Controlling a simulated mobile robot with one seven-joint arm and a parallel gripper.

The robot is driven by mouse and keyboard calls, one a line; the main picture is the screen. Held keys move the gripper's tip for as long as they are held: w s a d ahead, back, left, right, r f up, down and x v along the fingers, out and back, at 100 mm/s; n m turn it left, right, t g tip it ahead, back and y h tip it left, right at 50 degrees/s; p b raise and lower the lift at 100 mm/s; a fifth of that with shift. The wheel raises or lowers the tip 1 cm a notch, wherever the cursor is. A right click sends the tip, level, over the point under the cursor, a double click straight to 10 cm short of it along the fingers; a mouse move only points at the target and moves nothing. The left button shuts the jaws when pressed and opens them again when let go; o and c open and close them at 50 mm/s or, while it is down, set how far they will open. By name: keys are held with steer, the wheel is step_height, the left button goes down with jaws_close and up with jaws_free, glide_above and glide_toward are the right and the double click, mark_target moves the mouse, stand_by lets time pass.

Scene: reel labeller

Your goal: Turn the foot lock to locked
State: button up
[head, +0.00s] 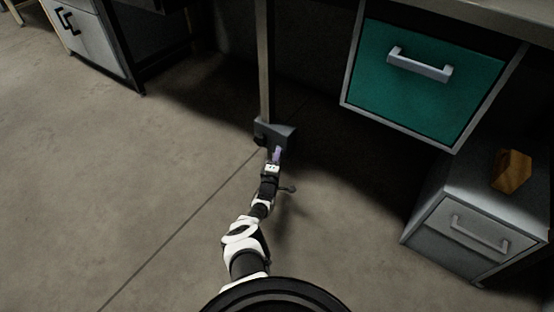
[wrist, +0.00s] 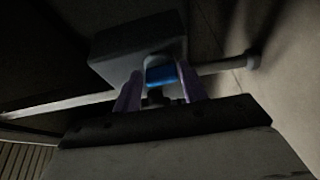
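A grey foot block (head: 282,133) sits at the bottom of an upright post in the head view. I take it to be the foot lock's housing, and it shows again in the wrist view (wrist: 128,48). A blue piece (wrist: 160,75), likely the lock's lever, sits at the block's near face. My gripper (head: 277,151) reaches the block from the near side. Its purple fingers (wrist: 160,90) stand apart, one on each side of the blue piece. Whether they press on it is not clear. In the head view the gripper hides the blue piece.
The upright post (head: 265,70) rises from the block. A bench with a teal drawer (head: 415,80) overhangs at the right. A grey cabinet (head: 465,215) with an orange-brown block (head: 511,170) on top stands below it. The floor (head: 130,180) at left is clear.

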steer(key=o, duration=0.3)
steer(key=p+v, duration=0.9)
steer(key=v, duration=0.5)
steer(key=shift+p, duration=0.3)
steer(key=shift+w+d+f, duration=0.1)
